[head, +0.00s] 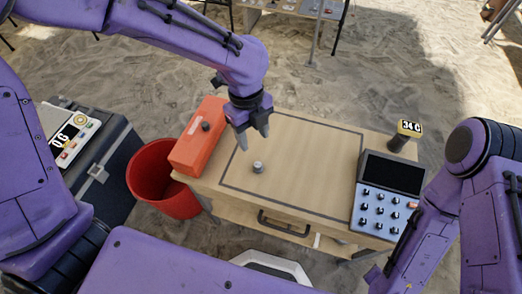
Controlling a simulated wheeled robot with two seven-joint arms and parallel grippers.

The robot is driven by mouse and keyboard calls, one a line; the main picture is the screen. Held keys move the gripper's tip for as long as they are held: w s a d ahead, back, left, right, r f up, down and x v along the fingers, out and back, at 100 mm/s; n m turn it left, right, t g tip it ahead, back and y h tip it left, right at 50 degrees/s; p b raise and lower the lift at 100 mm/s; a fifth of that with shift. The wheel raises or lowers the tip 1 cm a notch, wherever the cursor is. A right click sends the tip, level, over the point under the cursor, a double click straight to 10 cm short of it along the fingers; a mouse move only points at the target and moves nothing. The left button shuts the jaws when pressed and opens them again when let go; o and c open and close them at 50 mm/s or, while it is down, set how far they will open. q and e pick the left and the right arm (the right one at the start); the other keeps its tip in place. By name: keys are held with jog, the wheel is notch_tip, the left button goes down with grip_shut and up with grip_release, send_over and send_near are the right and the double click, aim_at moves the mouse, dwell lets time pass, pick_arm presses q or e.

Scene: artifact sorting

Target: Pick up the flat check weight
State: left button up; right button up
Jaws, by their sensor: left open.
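A small grey metal cylinder (257,168), which looks like the check weight, stands on the wooden table (310,150) inside a dark outlined square. My left gripper (254,139) points down just above and behind it, with its two fingers apart and nothing between them. The fingertips look clear of the cylinder. My right arm comes in at the lower right, but its gripper fingers do not show.
An orange box (187,153) with a dark knob-like piece (206,127) lies at the table's left edge. A red bin (150,188) stands left of it. The square's middle is mostly clear.

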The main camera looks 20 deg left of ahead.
pick_arm(q)
jog(key=b, duration=0.1)
send_over(258, 164)
jog(key=a, duration=0.1)
jog(key=f, duration=0.4)
jog(key=shift+w+f, duration=0.2)
jog(key=shift+w, duration=0.15)
jog(key=f, duration=0.1)
jog(key=f+b, duration=0.1)
jog(key=f, duration=0.3)
jog(key=shift+s+d+b, duration=0.3)
jog(key=shift+d+f, duration=0.1)
jog(key=shift+f, duration=0.35)
jog(key=shift+c, duration=0.3)
jog(key=shift+r, duration=0.1)
grip_shut()
